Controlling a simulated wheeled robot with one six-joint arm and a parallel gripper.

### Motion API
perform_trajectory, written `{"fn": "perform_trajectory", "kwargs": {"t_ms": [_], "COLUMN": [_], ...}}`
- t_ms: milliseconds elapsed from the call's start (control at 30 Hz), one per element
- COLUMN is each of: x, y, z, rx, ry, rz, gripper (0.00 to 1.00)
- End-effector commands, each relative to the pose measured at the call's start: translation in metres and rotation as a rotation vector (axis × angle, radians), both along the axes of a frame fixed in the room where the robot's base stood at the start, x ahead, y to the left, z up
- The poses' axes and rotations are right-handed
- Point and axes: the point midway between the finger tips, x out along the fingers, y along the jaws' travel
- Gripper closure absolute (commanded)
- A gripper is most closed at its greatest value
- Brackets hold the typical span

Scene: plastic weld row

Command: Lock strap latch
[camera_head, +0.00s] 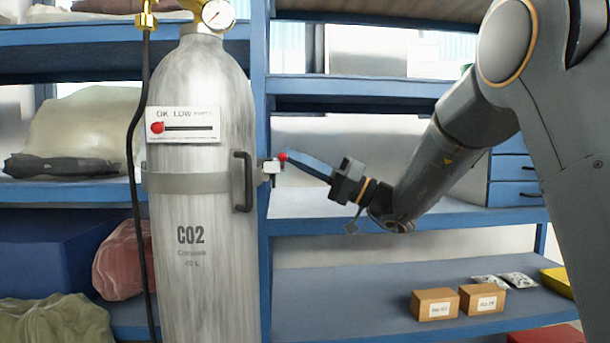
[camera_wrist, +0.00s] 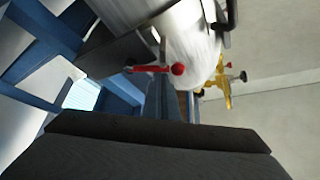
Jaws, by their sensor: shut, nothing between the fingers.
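A grey strap (camera_head: 190,183) runs around the upright silver CO2 cylinder (camera_head: 200,235). At the strap's right end is a small pale latch bracket (camera_head: 270,168) with a red ball knob (camera_head: 283,157). In the wrist view the latch shows as a red lever (camera_wrist: 148,69) ending in the red ball (camera_wrist: 178,69). My gripper (camera_head: 291,158) is shut and empty, its blue fingers reaching in from the right with their tips right at the knob. I cannot tell whether they touch it. The fingers (camera_wrist: 160,90) also show just below the lever in the wrist view.
A blue shelf post (camera_head: 258,60) stands directly behind the latch. A black handle (camera_head: 242,181) sticks out from the cylinder left of it. A brass valve with a gauge (camera_head: 217,14) tops the cylinder. Small boxes (camera_head: 435,304) sit on the lower right shelf.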

Motion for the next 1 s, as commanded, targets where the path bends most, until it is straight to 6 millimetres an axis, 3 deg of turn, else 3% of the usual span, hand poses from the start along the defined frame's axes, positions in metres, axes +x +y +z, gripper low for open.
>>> {"fn": "perform_trajectory", "kwargs": {"t_ms": [233, 1000], "x": [-0.003, -0.007], "y": [0.002, 0.002], "z": [-0.014, -0.023], "rx": [0.022, 0.018], "ry": [-0.135, -0.125], "rz": [0.004, 0.006], "gripper": [1.0, 1.0]}}
